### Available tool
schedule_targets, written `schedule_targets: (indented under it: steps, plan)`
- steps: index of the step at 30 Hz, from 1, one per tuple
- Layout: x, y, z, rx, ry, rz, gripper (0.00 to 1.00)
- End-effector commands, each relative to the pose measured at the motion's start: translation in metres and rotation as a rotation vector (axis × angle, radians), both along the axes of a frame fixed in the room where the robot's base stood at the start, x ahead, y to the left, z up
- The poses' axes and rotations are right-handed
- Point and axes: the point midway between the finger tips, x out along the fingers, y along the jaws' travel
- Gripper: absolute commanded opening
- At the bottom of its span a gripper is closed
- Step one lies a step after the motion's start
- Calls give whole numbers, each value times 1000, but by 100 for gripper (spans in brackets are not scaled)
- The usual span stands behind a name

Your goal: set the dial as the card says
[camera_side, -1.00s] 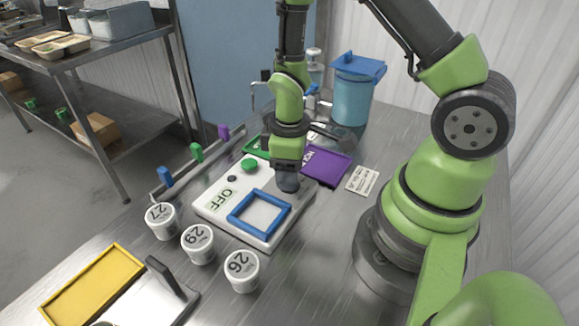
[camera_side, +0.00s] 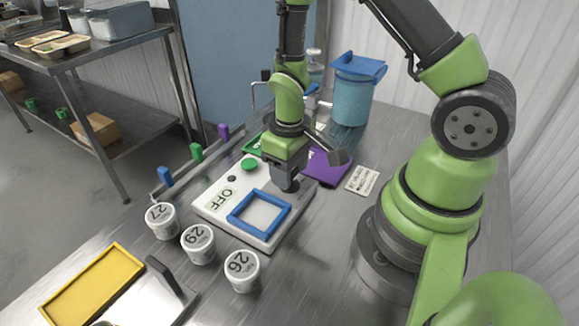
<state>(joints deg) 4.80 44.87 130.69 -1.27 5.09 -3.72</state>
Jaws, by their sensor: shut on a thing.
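The white machine (camera_side: 215,207) has an OFF label, a green button (camera_side: 250,164), a small dark spot and a blue square frame (camera_side: 240,226) on its top. My gripper (camera_side: 288,187) points down at the machine's far right corner. It is shut on the dark dial there; the fingers hide most of the dial, so its setting cannot be read. The white card (camera_side: 362,181) lies flat on the table to the right of the machine. Its printed text is too small to read.
Three white tubs marked 27 (camera_side: 161,221), 29 (camera_side: 198,244) and 26 (camera_side: 242,271) stand in front. A purple tray (camera_side: 328,172) and a blue-lidded container (camera_side: 352,95) are behind. A yellow-framed tray (camera_side: 92,284) lies front left. Coloured clips line a rail at left.

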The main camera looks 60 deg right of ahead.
Motion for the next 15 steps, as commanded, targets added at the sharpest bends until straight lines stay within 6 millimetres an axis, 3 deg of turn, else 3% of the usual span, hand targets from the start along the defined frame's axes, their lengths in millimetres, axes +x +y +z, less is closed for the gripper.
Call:
schedule_targets:
  steps: [15]
  plan:
    - [-1, 0, 0, 0, 2, -492, 26]
